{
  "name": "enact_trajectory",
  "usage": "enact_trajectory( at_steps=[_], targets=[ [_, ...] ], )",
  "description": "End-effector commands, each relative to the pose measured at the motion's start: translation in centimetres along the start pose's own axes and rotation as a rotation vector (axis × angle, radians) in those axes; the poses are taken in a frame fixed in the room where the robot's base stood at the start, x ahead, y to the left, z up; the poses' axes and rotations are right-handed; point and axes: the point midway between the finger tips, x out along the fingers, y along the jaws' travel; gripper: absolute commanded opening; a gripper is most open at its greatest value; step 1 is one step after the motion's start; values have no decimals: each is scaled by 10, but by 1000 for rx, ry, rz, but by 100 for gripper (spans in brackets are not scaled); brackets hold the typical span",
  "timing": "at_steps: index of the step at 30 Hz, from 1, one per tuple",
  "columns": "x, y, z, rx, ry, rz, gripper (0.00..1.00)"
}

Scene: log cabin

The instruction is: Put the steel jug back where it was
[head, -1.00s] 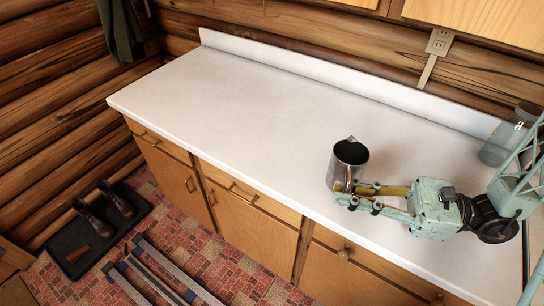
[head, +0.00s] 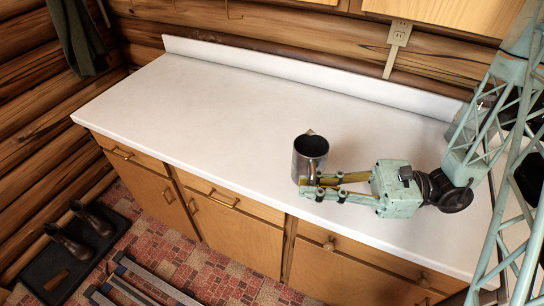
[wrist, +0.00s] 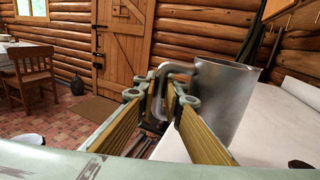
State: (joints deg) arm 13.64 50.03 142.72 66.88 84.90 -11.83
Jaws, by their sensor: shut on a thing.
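The steel jug (head: 309,158) is upright over the white counter, near its front edge, in the head view. Its open mouth faces up. In the wrist view the jug (wrist: 219,105) stands to the right, with its handle (wrist: 172,75) between the jaws. My gripper (head: 312,187) reaches in from the right and is shut on the jug's handle. The gripper's fingertips (wrist: 160,95) also show in the wrist view. I cannot tell whether the jug's base touches the counter.
The white counter (head: 210,105) is bare to the left of the jug. A glass jar (head: 462,125) stands at the right, partly behind my arm. A low backsplash (head: 300,75) runs along the wall. Boots (head: 80,232) are on the floor at left.

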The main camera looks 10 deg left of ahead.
Motion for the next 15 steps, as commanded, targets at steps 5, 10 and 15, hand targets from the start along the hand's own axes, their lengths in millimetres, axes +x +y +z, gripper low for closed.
enact_trajectory(
  at_steps=[5,10,15],
  targets=[
    [4,-6,-1,-1,0,0,0],
    [14,-16,-2,-1,0,2,0],
    [25,-30,-4,-2,0,3,0]
  ],
)
